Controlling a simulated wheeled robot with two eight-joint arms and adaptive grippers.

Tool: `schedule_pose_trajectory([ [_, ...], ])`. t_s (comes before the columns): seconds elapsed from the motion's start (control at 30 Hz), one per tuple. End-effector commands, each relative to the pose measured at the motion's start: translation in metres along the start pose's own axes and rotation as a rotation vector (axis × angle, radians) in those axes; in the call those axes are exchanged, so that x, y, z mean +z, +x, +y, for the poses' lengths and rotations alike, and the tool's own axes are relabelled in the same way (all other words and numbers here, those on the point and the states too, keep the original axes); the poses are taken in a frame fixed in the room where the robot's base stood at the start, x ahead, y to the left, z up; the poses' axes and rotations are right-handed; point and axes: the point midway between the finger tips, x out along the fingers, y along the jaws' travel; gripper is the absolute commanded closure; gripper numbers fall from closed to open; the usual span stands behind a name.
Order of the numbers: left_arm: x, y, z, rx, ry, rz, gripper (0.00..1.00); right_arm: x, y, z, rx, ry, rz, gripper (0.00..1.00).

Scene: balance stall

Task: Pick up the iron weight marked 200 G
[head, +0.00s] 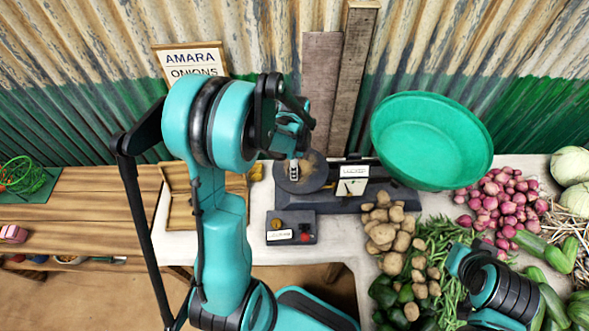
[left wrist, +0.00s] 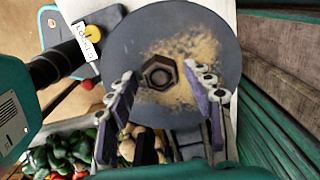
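A dark six-sided iron weight (left wrist: 158,72) with a round recess lies on the scale's dark round plate (left wrist: 215,45), which is dusted with tan powder. No marking on the weight can be read. My left gripper (left wrist: 160,78) is open above the plate, with one finger on each side of the weight in the left wrist view. I cannot tell how far above it the fingertips are. In the head view the left gripper (head: 294,168) hangs over the plate (head: 312,181), and the weight is not clearly visible. At the lower right only part of my right arm shows, without its fingers.
A green basin (head: 432,145) sits on the scale's right side. A dark box (head: 291,228) with yellow and red knobs stands in front. A wooden tray (head: 180,216) lies left. Potatoes (head: 383,228), onions (head: 507,200) and green vegetables crowd the right. Wooden planks (head: 322,90) lean behind.

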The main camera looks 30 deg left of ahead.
Motion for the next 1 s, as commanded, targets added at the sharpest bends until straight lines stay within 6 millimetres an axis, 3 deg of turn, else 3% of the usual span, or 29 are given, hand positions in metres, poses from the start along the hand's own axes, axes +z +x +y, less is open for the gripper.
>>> schedule_pose_trajectory([
  [0.03, 0.000, 0.000, 0.000, 0.000, 0.000, 0.000, 0.68, 0.000, 0.000, 0.000, 0.000, 0.000, 0.000, 1.00],
  [0.17, 0.000, 0.000, 0.000, 0.000, 0.000, 0.000, 1.00, 0.000, 0.000, 0.000, 0.000, 0.000, 0.000, 1.00],
  [0.57, 0.000, -0.006, 0.000, 0.000, 0.000, 0.000, 1.00, -0.001, -0.002, 0.000, 0.000, 0.000, 0.000, 1.00],
  [0.83, -0.002, -0.048, 0.002, 0.000, 0.002, 0.000, 1.00, -0.008, -0.012, 0.000, 0.000, 0.000, 0.000, 1.00],
  [1.0, -0.034, -0.069, 0.029, 0.000, 0.007, 0.000, 1.00, -0.012, -0.017, 0.000, 0.000, 0.000, 0.000, 1.00],
])
